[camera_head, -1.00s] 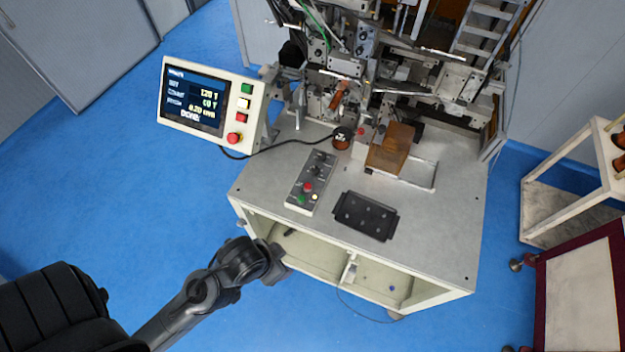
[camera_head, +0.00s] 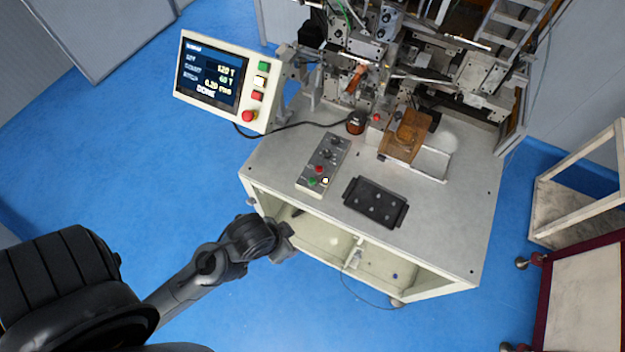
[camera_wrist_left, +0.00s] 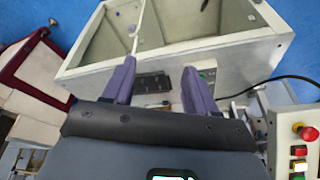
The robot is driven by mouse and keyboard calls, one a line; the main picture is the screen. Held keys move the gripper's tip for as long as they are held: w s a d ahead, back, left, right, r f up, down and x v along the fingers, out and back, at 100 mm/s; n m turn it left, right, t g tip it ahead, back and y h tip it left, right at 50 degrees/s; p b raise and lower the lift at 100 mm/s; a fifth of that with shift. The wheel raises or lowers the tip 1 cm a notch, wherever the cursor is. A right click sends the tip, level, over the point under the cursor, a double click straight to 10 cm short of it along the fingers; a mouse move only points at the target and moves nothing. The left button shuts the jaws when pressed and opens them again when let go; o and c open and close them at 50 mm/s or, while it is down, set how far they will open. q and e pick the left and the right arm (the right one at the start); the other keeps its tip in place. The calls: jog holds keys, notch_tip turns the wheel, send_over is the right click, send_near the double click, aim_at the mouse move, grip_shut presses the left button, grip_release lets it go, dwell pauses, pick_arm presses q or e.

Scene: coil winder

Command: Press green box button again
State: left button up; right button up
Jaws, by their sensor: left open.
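The grey control box (camera_head: 324,165) lies on the machine table. Its green button (camera_head: 312,181) is at the near end, beside a red button (camera_head: 319,170) and a pale lit one (camera_head: 325,181). My left gripper (camera_head: 288,238) is in front of the table's front edge, apart from the box and empty. In the left wrist view its two fingers (camera_wrist_left: 160,72) stand apart, pointing toward the table front. The control box (camera_wrist_left: 208,73) shows only partly there, behind the right-hand finger. My right gripper is not in view.
A screen panel (camera_head: 212,82) reading DONE has its own green button (camera_head: 264,66) and a red knob. A black tray (camera_head: 376,202) lies right of the control box. The winder (camera_head: 375,60) stands behind. The table front has open compartments (camera_head: 325,240).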

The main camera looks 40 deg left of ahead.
pick_arm(q)
grip_shut()
dwell(1.5)
